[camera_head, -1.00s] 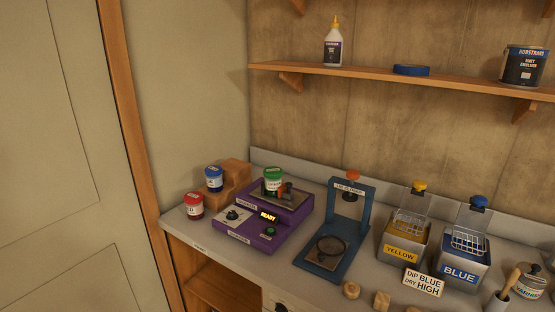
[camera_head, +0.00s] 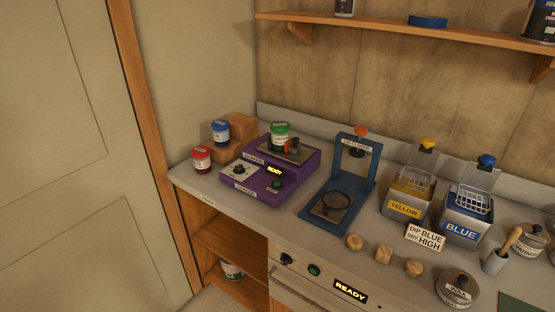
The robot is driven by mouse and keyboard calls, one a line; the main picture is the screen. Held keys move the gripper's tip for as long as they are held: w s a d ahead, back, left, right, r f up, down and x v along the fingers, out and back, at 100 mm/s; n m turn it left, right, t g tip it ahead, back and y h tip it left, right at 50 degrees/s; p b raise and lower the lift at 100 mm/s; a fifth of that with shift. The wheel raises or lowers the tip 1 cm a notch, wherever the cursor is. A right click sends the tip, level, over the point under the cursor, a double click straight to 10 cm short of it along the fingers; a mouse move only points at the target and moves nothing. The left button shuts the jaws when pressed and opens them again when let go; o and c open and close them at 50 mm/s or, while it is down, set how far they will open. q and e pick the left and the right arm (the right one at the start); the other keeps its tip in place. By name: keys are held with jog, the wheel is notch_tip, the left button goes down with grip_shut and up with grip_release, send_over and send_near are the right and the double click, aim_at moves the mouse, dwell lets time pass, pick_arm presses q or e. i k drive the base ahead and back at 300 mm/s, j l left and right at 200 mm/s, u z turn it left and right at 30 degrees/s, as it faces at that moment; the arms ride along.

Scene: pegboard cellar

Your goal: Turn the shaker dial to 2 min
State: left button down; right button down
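The purple shaker (camera_head: 259,196) stands at the left end of the grey worktop. Its dial (camera_head: 239,170) is a dark knob on a pale plate at the front left of the machine. The dial's marks are too small to read, so I cannot tell its setting. A lit display (camera_head: 275,170) on the shaker reads READY, with a green button (camera_head: 276,185) below it. A green-lidded tin (camera_head: 280,136) stands on the shaker's upper platform beside a dark clamp. Neither of my grippers is in view.
A red-lidded tin (camera_head: 202,159) and a blue-lidded tin (camera_head: 220,132) stand left of the shaker. A blue press frame (camera_head: 328,219) is to its right. Yellow (camera_head: 402,208) and blue (camera_head: 461,228) dip tanks stand further right. A lower panel (camera_head: 351,291) also reads READY.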

aim_at(238, 169)
jog(key=i+j+z, duration=0.1)
jog(key=z, duration=0.3)
jog(key=j+z, duration=0.65)
jog(key=z, duration=0.2)
jog(key=i, duration=0.05)
